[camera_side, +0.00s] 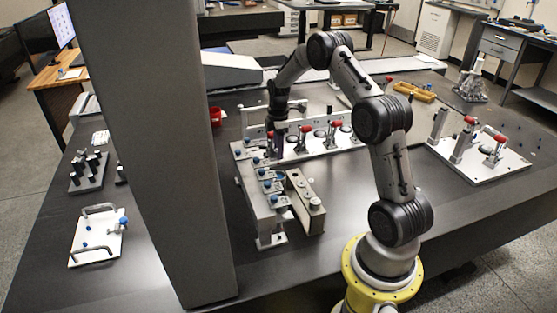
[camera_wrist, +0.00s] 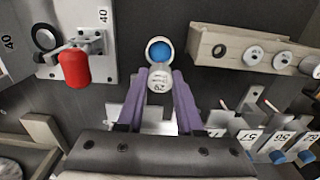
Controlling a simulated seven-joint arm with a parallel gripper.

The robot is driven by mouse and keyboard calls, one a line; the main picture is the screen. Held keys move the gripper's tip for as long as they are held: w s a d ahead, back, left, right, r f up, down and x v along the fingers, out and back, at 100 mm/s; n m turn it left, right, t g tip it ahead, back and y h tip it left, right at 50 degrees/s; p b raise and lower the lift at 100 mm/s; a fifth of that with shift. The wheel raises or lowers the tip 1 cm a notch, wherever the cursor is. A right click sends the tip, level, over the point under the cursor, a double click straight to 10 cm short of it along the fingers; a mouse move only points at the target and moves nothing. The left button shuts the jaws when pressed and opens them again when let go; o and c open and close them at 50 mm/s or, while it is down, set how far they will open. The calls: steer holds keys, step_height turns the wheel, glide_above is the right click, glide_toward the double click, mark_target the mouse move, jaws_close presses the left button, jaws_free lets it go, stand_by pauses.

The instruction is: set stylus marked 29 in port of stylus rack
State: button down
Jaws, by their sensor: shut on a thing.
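My gripper (camera_wrist: 160,85) has purple fingers shut on the stylus marked 29 (camera_wrist: 160,76), a pale cylinder with its label facing the wrist camera. A blue round face in a white ring (camera_wrist: 159,50) shows just beyond it; I cannot tell whether it belongs to the stylus. In the side view my gripper (camera_side: 277,147) is small and dark above the far end of a grey rack (camera_side: 268,215) with blue-knobbed stations. In the wrist view, numbered plates (camera_wrist: 250,138) with blue knobs stand at lower right. The stylus's lower end is hidden.
A beige block (camera_wrist: 205,45) with a dark hole and several round pale caps lies at upper right; it also shows beside the rack (camera_side: 300,190). A red-handled clamp (camera_wrist: 75,66) on a white plate marked 40 is at left. A thick grey column (camera_side: 160,150) stands left.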

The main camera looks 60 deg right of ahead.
mark_target(243, 153)
step_height(243, 153, up, 13)
steer(key=w+a, duration=0.4)
steer(key=a, duration=0.3)
step_height(243, 153, down, 12)
steer(key=shift+d+r, duration=0.2)
steer(key=shift+r, duration=0.05)
stand_by(0.6)
steer(key=shift+f, duration=0.25)
stand_by(0.9)
steer(key=shift+c, duration=2.3)
jaws_free()
